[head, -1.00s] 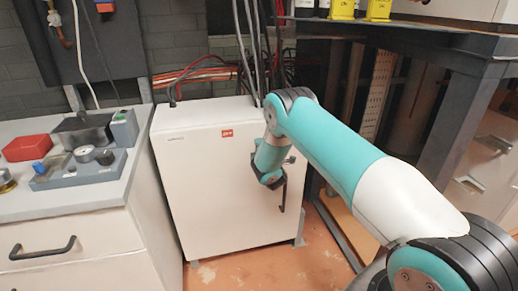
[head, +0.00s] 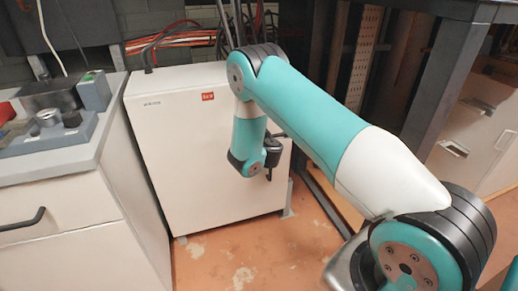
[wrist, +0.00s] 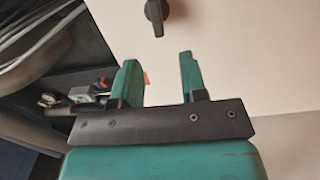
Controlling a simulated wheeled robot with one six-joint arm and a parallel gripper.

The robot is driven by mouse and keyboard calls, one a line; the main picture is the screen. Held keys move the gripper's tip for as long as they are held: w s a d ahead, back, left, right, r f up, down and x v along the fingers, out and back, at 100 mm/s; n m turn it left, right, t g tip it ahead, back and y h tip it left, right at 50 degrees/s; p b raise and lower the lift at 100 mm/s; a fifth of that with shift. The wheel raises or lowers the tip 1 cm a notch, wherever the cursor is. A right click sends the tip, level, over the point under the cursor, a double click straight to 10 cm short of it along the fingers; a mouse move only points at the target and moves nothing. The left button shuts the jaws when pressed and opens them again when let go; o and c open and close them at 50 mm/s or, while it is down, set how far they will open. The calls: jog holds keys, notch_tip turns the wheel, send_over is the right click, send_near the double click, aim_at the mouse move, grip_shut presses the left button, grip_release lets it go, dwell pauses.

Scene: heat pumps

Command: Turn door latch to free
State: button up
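The door latch (wrist: 156,14) is a small black knob on the pale door, near the top of the wrist view. My gripper (wrist: 160,75) is open, with its two green fingers apart and nothing between them. The latch lies beyond the fingertips, roughly in line with the gap, and is not touched. In the head view the white heat pump cabinet (head: 185,150) stands on the floor with a red label near its top. My arm reaches across its right side there and hides the latch and the fingers.
A grey-topped bench (head: 60,150) with drawers and equipment stands left of the cabinet. A dark metal frame (head: 435,80) stands at the right. Cables (head: 190,38) run behind the cabinet. The floor (head: 235,255) in front is clear.

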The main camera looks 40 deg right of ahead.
jog(key=b+v, duration=0.9)
jog(key=b, duration=0.6)
jog(key=shift+s, duration=0.4)
jog(key=shift+r, duration=0.1)
